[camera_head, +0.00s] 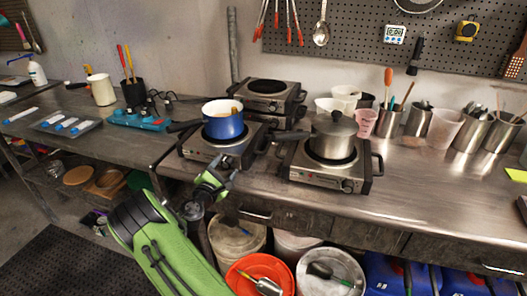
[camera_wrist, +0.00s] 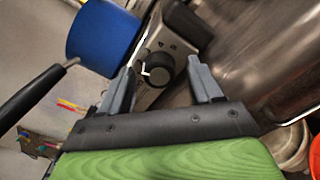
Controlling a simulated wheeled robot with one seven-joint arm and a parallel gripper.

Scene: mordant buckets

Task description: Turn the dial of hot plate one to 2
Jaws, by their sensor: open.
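A hot plate (camera_head: 193,148) with a blue pot (camera_head: 223,120) on it stands at the front edge of the steel counter. Its round black dial (camera_wrist: 158,68) shows in the wrist view on the metal front panel. My gripper (camera_head: 213,178) is in front of this panel in the head view and covers part of it. In the wrist view my gripper (camera_wrist: 161,68) is open, with one finger on each side of the dial. I cannot tell whether the fingers touch it. The dial's setting is too small to read.
A second hot plate (camera_head: 315,177) with a lidded steel pot (camera_head: 333,138) stands to the right. Another hot plate (camera_head: 268,88) is stacked behind. The blue pot's dark handle (camera_wrist: 32,100) sticks out at left in the wrist view. Buckets (camera_head: 236,242) stand below the counter.

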